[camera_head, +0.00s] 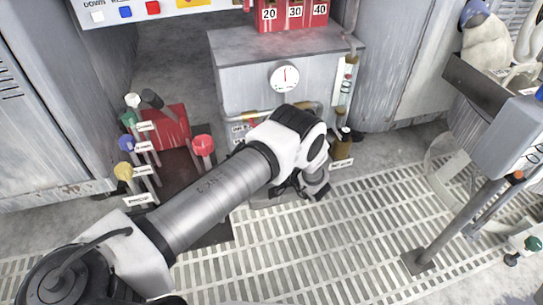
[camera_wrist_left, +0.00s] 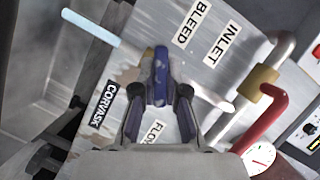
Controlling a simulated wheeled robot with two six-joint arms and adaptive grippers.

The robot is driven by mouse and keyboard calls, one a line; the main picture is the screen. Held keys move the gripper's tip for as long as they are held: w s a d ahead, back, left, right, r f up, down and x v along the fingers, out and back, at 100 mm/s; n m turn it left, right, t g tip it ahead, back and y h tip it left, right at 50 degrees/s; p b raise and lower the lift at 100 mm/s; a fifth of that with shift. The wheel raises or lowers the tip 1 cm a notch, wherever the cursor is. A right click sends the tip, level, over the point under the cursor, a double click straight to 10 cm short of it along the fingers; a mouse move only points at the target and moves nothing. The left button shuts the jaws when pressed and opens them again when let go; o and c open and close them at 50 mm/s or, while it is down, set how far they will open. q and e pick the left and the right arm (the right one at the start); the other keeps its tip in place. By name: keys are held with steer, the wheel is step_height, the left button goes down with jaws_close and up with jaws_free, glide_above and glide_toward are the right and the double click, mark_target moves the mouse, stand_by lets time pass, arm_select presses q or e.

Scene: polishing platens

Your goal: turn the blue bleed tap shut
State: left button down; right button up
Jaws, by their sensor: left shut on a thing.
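The blue bleed tap (camera_wrist_left: 160,72) shows in the left wrist view as an upright blue handle on the front of a grey cabinet, below and left of the BLEED label (camera_wrist_left: 192,22). My left gripper (camera_wrist_left: 161,94) has its two dark fingers on either side of the lower part of the handle and is shut on it. In the head view my left arm reaches across the front of the grey cabinet (camera_head: 240,85), and its wrist hides the tap. My right gripper is in neither view.
A red pipe (camera_wrist_left: 262,120) with a yellow collar (camera_wrist_left: 258,82) runs close to the right of the gripper. A round gauge (camera_head: 284,77) is on the cabinet. Levers with coloured knobs (camera_head: 125,171) stand at the left. The grated floor (camera_head: 330,240) is mostly clear.

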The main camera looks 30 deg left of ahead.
arm_select(q)
steer(key=shift+f+m+y+b, duration=0.2)
steer(key=shift+m+y+b, duration=0.15)
steer(key=shift+m, duration=0.75)
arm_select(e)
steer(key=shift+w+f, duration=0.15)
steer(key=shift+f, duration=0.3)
arm_select(q)
steer(key=shift+m+y, duration=0.75)
steer(key=shift+m, duration=0.55)
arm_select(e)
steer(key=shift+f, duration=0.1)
arm_select(q)
steer(key=c, duration=1.2)
jaws_free()
steer(key=shift+d, duration=0.15)
steer(key=v, duration=1.1)
steer(key=shift+s+d, duration=0.2)
steer(key=shift+d, duration=0.15)
